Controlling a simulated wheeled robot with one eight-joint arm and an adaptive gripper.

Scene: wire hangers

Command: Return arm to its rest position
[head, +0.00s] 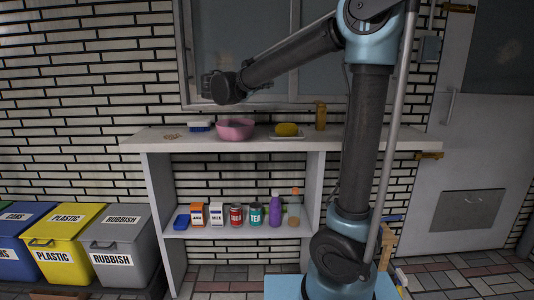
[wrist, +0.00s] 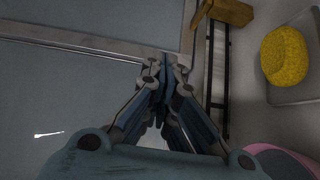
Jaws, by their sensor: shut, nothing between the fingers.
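My arm is raised, with its forearm reaching left across the window. My gripper (head: 260,87) is small and dark in the head view, above the shelf top and in front of the window. In the wrist view my gripper (wrist: 165,68) has its fingers together and empty. A pink bowl (head: 235,130) and a yellow sponge (head: 286,129) on a pale dish stand below it. The sponge (wrist: 285,56) and an edge of the bowl (wrist: 280,160) also show at the right of the wrist view. My gripper is apart from both.
The white shelf (head: 380,142) also bears a brush (head: 199,126) and a brown upright container (head: 320,116). Boxes, cans and bottles stand on its lower board. Bins (head: 118,240) are at left and a door (head: 478,130) at right.

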